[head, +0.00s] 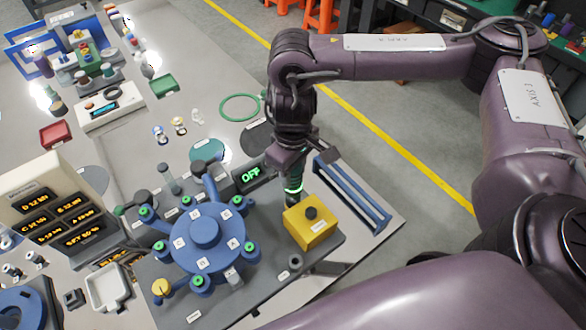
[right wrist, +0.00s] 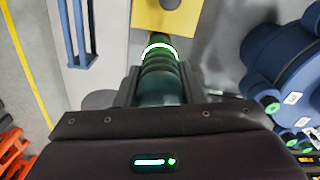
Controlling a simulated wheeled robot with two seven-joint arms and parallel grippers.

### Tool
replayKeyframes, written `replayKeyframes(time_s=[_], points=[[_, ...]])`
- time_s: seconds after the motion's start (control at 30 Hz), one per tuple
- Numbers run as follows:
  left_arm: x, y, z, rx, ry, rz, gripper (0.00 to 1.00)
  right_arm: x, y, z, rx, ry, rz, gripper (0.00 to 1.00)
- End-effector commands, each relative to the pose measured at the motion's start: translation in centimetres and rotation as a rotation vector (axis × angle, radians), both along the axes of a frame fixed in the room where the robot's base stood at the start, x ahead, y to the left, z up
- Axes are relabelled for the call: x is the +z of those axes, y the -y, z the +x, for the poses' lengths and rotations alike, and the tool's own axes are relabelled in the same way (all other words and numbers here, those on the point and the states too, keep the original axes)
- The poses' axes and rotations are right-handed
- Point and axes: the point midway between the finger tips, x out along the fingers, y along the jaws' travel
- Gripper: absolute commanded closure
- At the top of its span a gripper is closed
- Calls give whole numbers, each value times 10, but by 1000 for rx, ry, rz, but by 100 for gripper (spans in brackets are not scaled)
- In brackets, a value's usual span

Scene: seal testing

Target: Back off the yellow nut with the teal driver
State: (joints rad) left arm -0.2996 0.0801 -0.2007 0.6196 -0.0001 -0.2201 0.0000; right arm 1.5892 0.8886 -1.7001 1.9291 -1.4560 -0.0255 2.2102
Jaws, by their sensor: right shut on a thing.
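My right gripper (head: 291,172) is shut on the teal driver (head: 293,190), which points down. In the right wrist view the driver (right wrist: 160,75) sits between the fingers (right wrist: 160,92) and has a lit ring. Its lower end is beside the yellow box in the head view; whether it touches anything there I cannot tell. A yellow round piece (head: 160,287), apparently the yellow nut, is at the lower left of the blue round fixture (head: 205,245), well left of the driver. Several green-marked clamps ring the fixture. My left gripper is not in view.
A yellow box (head: 310,224) with a black knob stands right of the fixture. An "OFF" display (head: 250,173) is behind it. A blue rail rack (head: 352,192) lies at right. A readout panel (head: 52,215) stands at left.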

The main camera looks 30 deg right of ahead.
Motion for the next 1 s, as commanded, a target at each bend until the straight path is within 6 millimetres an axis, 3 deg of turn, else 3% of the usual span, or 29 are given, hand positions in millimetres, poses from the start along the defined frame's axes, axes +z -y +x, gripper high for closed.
replayKeyframes(time_s=[1.0], points=[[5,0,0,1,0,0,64,-5,1,-3,0,-10,-2,92]])
